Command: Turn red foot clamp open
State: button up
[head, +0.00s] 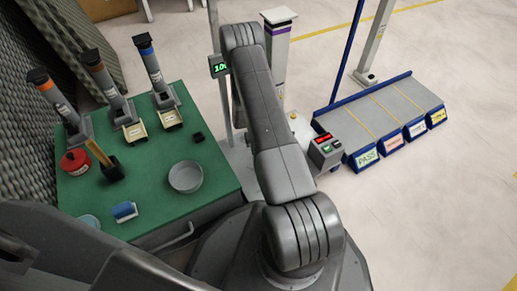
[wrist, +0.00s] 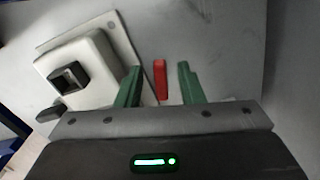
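The red foot clamp (wrist: 160,82) shows in the wrist view as a small upright red bar against a grey plate (wrist: 220,45). My gripper (wrist: 159,68) has two green fingers, one on each side of the red bar, with a visible gap to each. It is open and holds nothing. Whether the bar lies between the fingers or beyond their tips is hard to tell. In the head view my arm hides the gripper and the clamp.
A white housing with a dark square socket (wrist: 69,77) sits left of the clamp. A green bench (head: 140,220) with instruments and a round dish (head: 186,177) stands left. A control box (head: 325,152) and a labelled grey rack (head: 385,112) stand right. Floor at far right is clear.

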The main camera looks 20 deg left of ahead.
notch_tip(320, 180, up, 14)
jog(key=p, duration=0.5)
jog(key=shift+f, duration=0.15)
